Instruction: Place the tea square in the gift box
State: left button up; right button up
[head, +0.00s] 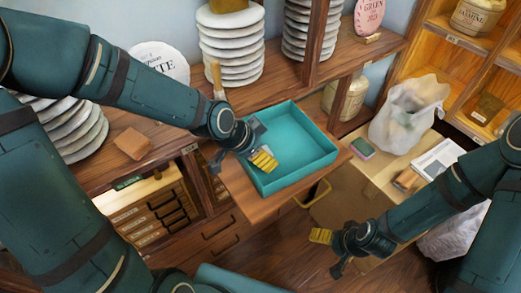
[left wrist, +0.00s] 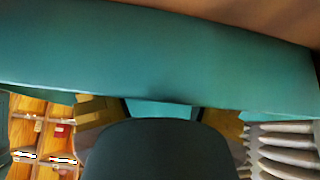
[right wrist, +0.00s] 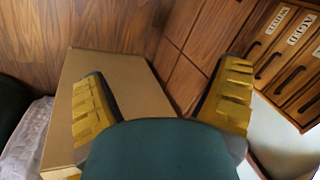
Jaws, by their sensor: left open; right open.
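The brown tea square (head: 133,144) lies on the wooden counter at the left, behind my left arm's line. The teal gift box (head: 310,165) is open and looks empty, on a wooden pull-out board in the middle. My left gripper (head: 257,147) is open at the box's left wall, one yellow finger pad at the wall's edge; I cannot tell whether it touches.
Stacks of pale wrapped discs (head: 232,45) stand behind the box and at the left. A plastic bag (head: 410,112) and small items are on the right, above a cardboard box (head: 345,205). A yellow handle (head: 314,193) juts below the board. Floor is open in front.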

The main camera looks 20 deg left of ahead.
pick_arm(q)
jog(key=shift+a+r+p, duration=0.15)
jog(key=shift+r+p, duration=0.3)
jog(key=shift+r, duration=0.05)
jog(key=p+v, duration=0.2)
jog(key=v, duration=0.1)
jog(key=p+v, duration=0.5)
jog(key=p, duration=0.1)
jog(key=shift+s+a+r, duration=0.1)
jog(key=shift+s+r, duration=0.05)
jog(key=shift+r, duration=0.2)
jog(key=shift+p+v, duration=1.25)
jog(key=shift+p, duration=0.05)
pick_arm(e)
notch_tip(320, 180, up, 12)
jog(key=w, duration=0.1)
jog(key=shift+w+d+f+t, duration=0.15)
jog(key=shift+w+d+t, duration=0.05)
jog(key=shift+w+t, duration=0.15)
pick_arm(q)
jog(key=shift+s, duration=0.1)
